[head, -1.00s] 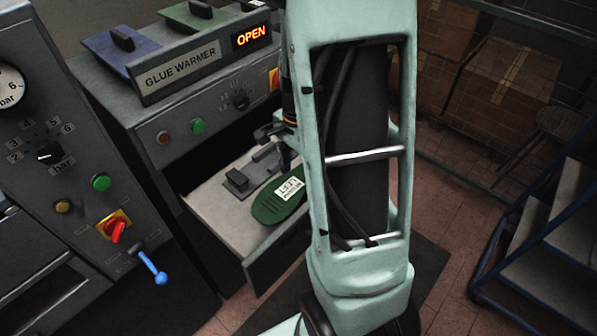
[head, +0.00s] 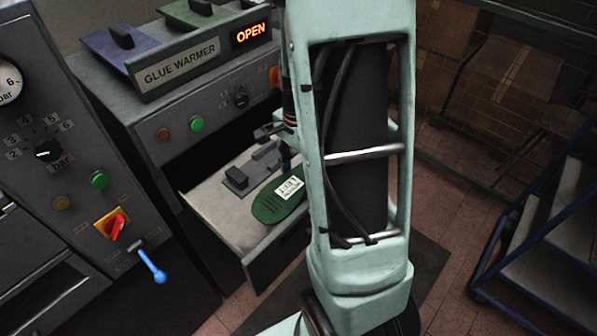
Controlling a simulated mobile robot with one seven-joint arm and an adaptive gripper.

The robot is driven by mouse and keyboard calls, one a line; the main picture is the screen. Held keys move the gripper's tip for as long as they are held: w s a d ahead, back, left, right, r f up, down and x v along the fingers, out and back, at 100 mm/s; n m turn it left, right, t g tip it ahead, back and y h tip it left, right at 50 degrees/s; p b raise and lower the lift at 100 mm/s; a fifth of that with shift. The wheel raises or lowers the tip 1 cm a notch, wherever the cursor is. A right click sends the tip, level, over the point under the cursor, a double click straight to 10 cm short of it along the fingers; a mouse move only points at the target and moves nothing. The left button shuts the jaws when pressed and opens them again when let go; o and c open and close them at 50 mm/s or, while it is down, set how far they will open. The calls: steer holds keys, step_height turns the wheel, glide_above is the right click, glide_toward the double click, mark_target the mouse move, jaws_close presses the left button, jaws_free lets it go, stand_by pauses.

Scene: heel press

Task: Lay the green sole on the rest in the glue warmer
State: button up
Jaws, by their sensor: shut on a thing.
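The green sole (head: 270,207) with a white label is at the open drawer (head: 211,196) of the glue warmer (head: 150,112), beside a grey rest (head: 236,180) with a raised block. Its right part is hidden behind my arm. My gripper (head: 285,140) shows only in part, above the drawer's right side, with my arm covering much of it. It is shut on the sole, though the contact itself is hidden. I cannot tell whether the sole touches the drawer floor. The warmer's display (head: 250,34) reads OPEN.
Purple (head: 125,42) and green (head: 200,14) plates with black handles stand on top of the warmer. A press panel (head: 70,170) with a gauge and a blue lever (head: 153,266) is at left. Blue-framed steps (head: 555,240) stand at right.

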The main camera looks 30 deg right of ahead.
steer(key=shift+f, duration=0.3)
steer(key=o, duration=1.3)
step_height(320, 180, up, 12)
steer(key=shift+r, duration=0.1)
